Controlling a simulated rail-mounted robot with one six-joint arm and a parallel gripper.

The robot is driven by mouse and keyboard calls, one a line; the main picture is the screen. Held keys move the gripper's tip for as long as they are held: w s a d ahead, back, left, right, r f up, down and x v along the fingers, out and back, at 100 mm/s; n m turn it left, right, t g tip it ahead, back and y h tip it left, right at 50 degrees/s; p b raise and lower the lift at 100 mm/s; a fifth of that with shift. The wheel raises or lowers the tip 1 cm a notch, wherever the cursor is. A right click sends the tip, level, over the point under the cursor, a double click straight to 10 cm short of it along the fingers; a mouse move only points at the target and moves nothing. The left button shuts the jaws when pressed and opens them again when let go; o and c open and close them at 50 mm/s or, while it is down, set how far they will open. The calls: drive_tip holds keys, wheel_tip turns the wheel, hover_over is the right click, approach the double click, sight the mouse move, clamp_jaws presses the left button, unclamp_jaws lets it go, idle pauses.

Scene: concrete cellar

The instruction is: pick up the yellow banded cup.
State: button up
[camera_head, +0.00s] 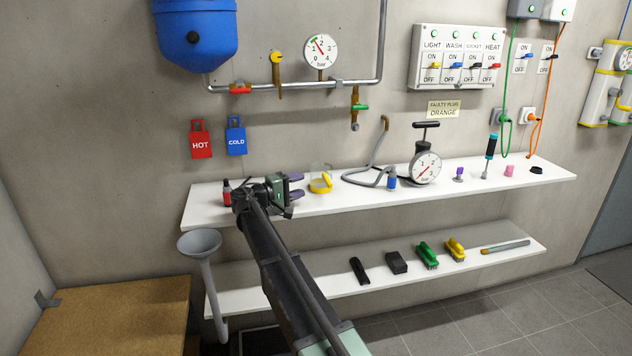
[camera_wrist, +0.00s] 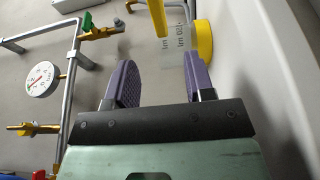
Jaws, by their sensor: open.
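The yellow banded cup (camera_head: 321,184) is small and clear with a yellow band. It stands on the white upper shelf (camera_head: 455,187), left of the pump with a gauge. In the wrist view the cup (camera_wrist: 203,40) shows sideways, with yellow parts and printed marks on its clear wall. My gripper (camera_head: 297,187) is open and level above the shelf, just left of the cup, its purple fingers pointing at it. In the wrist view my gripper (camera_wrist: 158,70) is empty between the fingers. The cup lies beyond the fingertips, right of the gap's middle, partly hidden by the right finger.
A red bottle (camera_head: 227,193) stands left of my gripper. A bent grey tube (camera_head: 370,178), a blue item (camera_head: 392,183) and the gauge pump (camera_head: 425,166) stand right of the cup. A pipe with valves (camera_head: 300,86) runs along the wall above.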

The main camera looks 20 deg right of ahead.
sight(323, 177)
drive_tip(key=d, duration=0.4)
drive_tip(key=shift+w+d, duration=0.3)
drive_tip(key=shift+d, duration=0.05)
drive_tip(key=d, duration=0.3)
drive_tip(key=w+d, duration=0.1)
drive_tip(key=d, duration=0.1)
drive_tip(key=shift+w+d, duration=0.1)
drive_tip(key=shift+d, duration=0.3)
clamp_jaws()
drive_tip(key=shift+r, duration=0.1)
